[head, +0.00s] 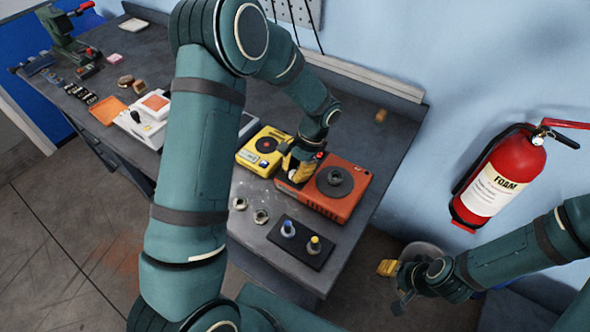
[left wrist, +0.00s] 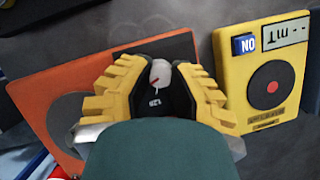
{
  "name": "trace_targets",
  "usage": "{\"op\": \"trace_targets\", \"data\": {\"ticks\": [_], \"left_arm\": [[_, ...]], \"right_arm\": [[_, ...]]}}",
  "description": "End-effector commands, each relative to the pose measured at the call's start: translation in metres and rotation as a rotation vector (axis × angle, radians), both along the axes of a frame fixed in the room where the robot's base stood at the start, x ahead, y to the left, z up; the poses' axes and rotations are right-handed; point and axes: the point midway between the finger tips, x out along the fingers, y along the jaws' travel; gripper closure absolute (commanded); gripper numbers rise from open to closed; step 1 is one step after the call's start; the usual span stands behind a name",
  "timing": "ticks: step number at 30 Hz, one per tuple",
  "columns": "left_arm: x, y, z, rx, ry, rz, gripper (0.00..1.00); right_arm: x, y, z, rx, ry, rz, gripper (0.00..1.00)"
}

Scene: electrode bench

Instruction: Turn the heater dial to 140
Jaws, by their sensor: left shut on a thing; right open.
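The orange heater (head: 352,188) with a round dark plate sits near the bench's right end. It also shows in the left wrist view (left wrist: 52,80). My left gripper (head: 293,172) is lowered over the heater's left part. A small white number, which looks like 120, shows just below the dial. Its full scale is hidden by the fingers. My right gripper (head: 391,282) is open and empty, off the bench at lower right.
A yellow device (head: 263,150) with a dark disc stands left of the heater. Metal rings (head: 261,216) and a dark block (head: 300,243) with two capped pieces sit in front. A red fire extinguisher (head: 497,182) hangs on the wall at right.

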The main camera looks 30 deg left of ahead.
Motion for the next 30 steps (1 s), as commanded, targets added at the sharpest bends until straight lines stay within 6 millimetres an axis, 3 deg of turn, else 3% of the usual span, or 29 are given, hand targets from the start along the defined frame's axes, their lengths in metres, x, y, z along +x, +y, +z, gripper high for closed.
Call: {"op": "trace_targets", "data": {"ticks": [11, 12, 15, 25, 30], "left_arm": [[-0.002, 0.000, -0.002, 0.000, 0.006, -0.005, 1.00], [-0.002, 0.000, -0.002, -0.001, 0.006, -0.005, 0.72], [-0.002, 0.000, -0.002, 0.000, 0.005, -0.004, 0.44], [0.000, -0.001, 0.001, 0.000, 0.001, -0.004, 0.44], [0.007, -0.004, 0.019, 0.000, -0.002, -0.004, 0.44]], "right_arm": [[0.000, 0.000, 0.000, 0.000, 0.000, 0.000, 0.53], [0.000, 0.000, 0.000, 0.000, 0.000, 0.000, 0.53], [0.000, 0.000, 0.000, 0.000, 0.000, 0.000, 0.53], [0.000, 0.000, 0.000, 0.000, 0.000, 0.000, 0.53], [0.000, 0.000, 0.000, 0.000, 0.000, 0.000, 0.53]]}}
